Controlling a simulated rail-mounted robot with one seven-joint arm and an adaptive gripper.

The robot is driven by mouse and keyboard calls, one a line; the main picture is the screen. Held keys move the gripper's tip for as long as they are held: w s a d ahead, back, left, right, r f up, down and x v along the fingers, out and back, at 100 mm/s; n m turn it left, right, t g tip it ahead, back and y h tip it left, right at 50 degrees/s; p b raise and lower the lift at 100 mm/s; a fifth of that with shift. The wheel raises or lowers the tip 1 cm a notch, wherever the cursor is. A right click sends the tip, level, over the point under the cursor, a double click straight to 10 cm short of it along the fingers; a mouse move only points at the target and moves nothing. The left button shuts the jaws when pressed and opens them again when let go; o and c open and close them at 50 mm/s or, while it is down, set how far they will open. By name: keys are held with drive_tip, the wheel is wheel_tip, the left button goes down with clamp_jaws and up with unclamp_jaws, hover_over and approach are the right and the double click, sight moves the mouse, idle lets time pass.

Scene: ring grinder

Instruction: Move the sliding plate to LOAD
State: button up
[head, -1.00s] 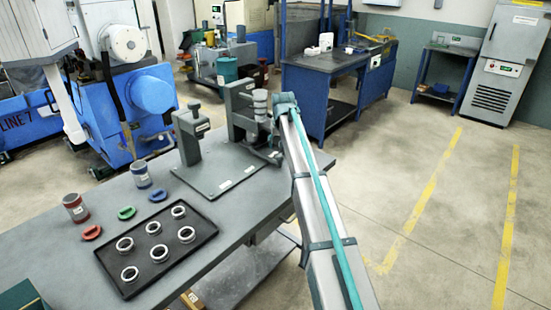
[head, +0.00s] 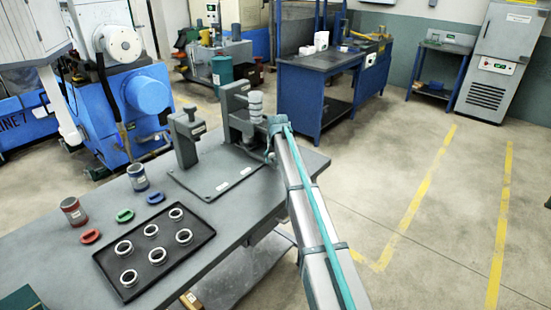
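A flat grey plate (head: 206,181) with small pale labels along its front edge lies on the grey workbench. A grey post block (head: 186,136) stands at its left, and a taller grey bracket (head: 235,108) with a stacked round column (head: 256,105) stands at its back right. I cannot tell which of these parts slides, and the labels are too small to read. My gripper (head: 268,153) is low at the right side of the bracket, close to the plate's back right corner. My arm and the bracket partly hide it, so its fingers and any contact are unclear.
A black tray (head: 207,222) with several metal rings lies at the front of the workbench (head: 60,250). Blue machinery stands at back left. The floor on the right is open.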

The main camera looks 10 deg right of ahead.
clamp_jaws()
drive_tip(key=shift+s, duration=0.1)
